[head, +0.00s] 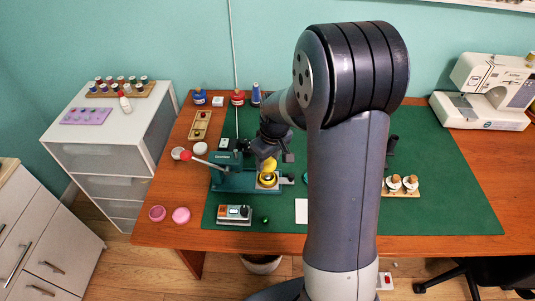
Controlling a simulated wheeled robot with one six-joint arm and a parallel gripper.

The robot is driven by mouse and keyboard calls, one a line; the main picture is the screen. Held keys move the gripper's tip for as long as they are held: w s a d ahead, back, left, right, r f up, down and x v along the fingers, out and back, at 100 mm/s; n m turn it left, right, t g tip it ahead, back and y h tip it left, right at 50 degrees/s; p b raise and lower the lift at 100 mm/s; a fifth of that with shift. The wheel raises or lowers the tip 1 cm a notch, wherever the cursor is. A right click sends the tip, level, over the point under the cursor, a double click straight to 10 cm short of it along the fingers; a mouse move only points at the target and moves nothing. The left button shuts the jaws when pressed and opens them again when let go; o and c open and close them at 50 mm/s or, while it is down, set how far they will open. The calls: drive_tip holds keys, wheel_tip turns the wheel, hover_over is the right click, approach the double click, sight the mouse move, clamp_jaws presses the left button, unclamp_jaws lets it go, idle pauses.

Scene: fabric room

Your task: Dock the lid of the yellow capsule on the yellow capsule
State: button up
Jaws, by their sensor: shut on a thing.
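The yellow capsule (267,180) sits in a pale holder on the right part of the teal press-like fixture. Its lid (269,164), also yellow, is just above and slightly behind it, tilted in the picture. My gripper (270,156) is shut on the lid from above. The fingertips are small and partly hidden by the wrist. I cannot tell whether the lid touches the capsule.
The fixture (232,182) has a lever with a red knob (186,155) reaching left. A small meter (233,213) and a white card (301,210) lie in front on the green mat (440,190). Pink round pieces (181,215) lie at left. My arm hides the mat's middle.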

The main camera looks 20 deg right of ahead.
sight(268, 175)
drive_tip(key=shift+f+b, duration=1.4)
drive_tip(key=shift+f, duration=0.9)
drive_tip(key=shift+r, duration=0.25)
drive_tip(key=shift+r+p, duration=0.4)
drive_tip(key=shift+r, duration=0.1)
drive_tip(key=shift+f+b, duration=0.95)
drive_tip(key=shift+f, duration=0.2)
idle(0.7)
drive_tip(key=o, duration=0.7)
drive_tip(key=shift+r, duration=0.15)
